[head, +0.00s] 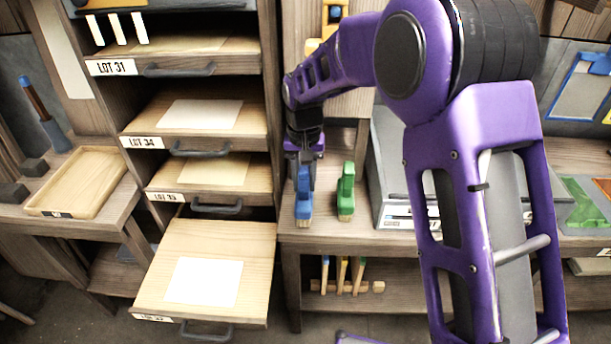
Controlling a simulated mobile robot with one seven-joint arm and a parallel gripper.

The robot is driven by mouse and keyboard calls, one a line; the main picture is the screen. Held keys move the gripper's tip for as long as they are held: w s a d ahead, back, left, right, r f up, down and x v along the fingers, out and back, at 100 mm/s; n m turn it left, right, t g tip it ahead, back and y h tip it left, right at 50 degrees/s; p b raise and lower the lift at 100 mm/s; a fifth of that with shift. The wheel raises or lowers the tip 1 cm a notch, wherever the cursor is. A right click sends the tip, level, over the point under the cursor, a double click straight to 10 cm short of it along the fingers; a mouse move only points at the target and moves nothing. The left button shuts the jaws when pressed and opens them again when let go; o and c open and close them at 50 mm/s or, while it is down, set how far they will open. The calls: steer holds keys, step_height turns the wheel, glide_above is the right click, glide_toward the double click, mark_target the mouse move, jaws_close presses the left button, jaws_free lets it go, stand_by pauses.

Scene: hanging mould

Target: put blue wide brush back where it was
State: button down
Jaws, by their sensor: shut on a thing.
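My gripper (304,178) points down and is shut on the blue wide brush (304,206). The brush is upright at the left end of the wooden bench top (335,240), close to the drawer cabinet. Its pale bristle end is at or just above the bench; I cannot tell if it touches. The fingertips partly hide the top of the brush. A green brush (346,190) stands upright just to its right, apart from it.
The lowest drawer (250,258) of the cabinet at left is pulled out, with a white sheet on it. A grey box (392,190) stands right of the green brush, partly behind my arm. Several small-handled tools (342,274) sit in a rack below. A wooden tray (70,207) is at far left.

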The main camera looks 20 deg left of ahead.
steer(key=w, duration=0.2)
steer(key=w+a, duration=0.1)
steer(key=w, duration=0.1)
steer(key=shift+w, duration=0.3)
steer(key=shift+w+f, duration=0.2)
steer(key=shift+w, duration=0.05)
steer(key=shift+f, duration=1.55)
steer(key=shift+a, duration=0.1)
steer(key=shift+f, duration=0.2)
steer(key=c, duration=0.6)
jaws_free()
steer(key=shift+r, duration=0.15)
